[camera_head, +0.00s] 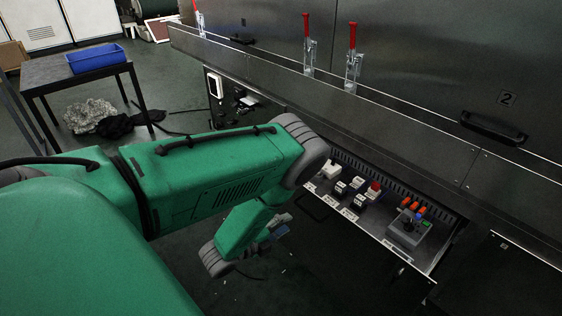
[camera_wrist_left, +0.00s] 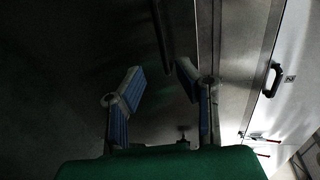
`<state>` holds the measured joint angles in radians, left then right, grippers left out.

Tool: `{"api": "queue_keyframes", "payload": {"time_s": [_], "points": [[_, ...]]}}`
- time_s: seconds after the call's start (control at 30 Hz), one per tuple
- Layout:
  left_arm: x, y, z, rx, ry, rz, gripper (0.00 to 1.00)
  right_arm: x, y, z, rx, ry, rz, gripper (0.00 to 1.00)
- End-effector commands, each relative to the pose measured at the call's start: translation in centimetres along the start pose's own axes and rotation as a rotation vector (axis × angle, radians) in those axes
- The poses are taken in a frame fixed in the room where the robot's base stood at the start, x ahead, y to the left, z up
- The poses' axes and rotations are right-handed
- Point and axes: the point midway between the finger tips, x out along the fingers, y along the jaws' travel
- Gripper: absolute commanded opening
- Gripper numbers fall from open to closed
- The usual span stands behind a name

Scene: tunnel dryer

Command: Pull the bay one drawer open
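A metal drawer (camera_head: 380,233) with switches and a control box on it stands out from the dark cabinet front in the head view. I cannot read whether it is marked bay one. A dark bar handle (camera_head: 317,208) shows low on its front, left of centre. My left gripper (camera_head: 281,227) is just left of the drawer, partly hidden by my green arm. In the left wrist view its blue-padded fingers (camera_wrist_left: 158,72) are apart with nothing between the pads. A dark bar (camera_wrist_left: 162,38) lies beyond the fingertips, apart from them. My right gripper is not in view.
A door marked 2 (camera_head: 507,98) with a black handle (camera_head: 493,127) is at the right. Red-handled clamps (camera_head: 351,60) stand along the ledge. A table (camera_head: 82,79) with a blue bin (camera_head: 95,57) stands at the left. Dark floor lies below the drawer.

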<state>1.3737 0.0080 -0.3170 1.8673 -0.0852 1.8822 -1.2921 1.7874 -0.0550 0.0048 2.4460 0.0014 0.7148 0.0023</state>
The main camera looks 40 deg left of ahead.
Motion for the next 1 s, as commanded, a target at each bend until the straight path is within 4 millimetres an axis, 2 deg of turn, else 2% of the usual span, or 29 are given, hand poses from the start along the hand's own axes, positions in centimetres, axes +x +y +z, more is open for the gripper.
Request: {"api": "queue_keyframes", "payload": {"time_s": [0.13, 0.4, 0.43, 0.5, 0.57, 0.73, 1.0], "points": [[-1.1, 0.0, 0.1, 0.000, -0.001, 0.001, 0.29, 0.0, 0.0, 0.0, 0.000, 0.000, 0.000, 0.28], [-1.3, 0.0, 0.1, 0.000, -0.001, -0.001, 0.29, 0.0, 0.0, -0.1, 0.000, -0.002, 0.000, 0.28], [-1.3, 0.0, 0.1, 0.000, -0.001, 0.000, 0.22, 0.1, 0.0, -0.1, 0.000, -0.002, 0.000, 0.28], [-1.3, 0.1, 0.0, -0.015, -0.005, 0.010, 0.00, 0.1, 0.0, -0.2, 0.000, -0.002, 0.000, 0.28], [-1.4, 0.4, -0.1, -0.059, -0.021, 0.044, 0.00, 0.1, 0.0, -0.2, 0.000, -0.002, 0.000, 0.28], [-2.7, 2.6, -1.6, -0.375, -0.146, 0.270, 0.00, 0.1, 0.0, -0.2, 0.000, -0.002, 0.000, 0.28], [-7.6, 5.4, -5.0, -0.813, -0.399, 0.577, 0.00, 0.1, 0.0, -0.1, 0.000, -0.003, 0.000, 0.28]]}}
